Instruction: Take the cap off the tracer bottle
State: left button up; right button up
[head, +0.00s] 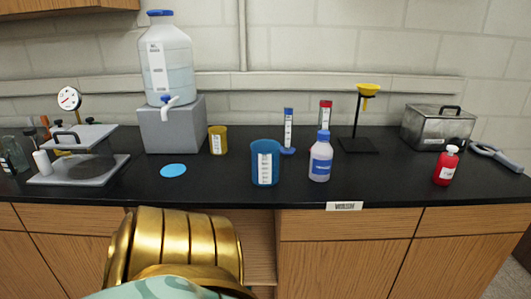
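Two small capped bottles stand upright on the black bench; I cannot read their labels, so I cannot tell which is the tracer bottle. One is a red bottle (447,166) with a cap on top and a pale label, at the right. The other is a clear bottle (319,174) with a blue label and a blue cap (323,135), right of the middle. Both caps sit on their bottles. Neither of my grippers shows in the head view.
A blue measuring jug (265,160) stands left of the clear bottle. Behind are a blue-capped tube (288,130), a red-capped tube (325,115) and a yellow funnel (368,89) on a stand. A metal box (437,127) stands behind the red bottle. Bench front is mostly clear.

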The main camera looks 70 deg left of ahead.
aim_at(321, 159)
jog(key=u, duration=1.85)
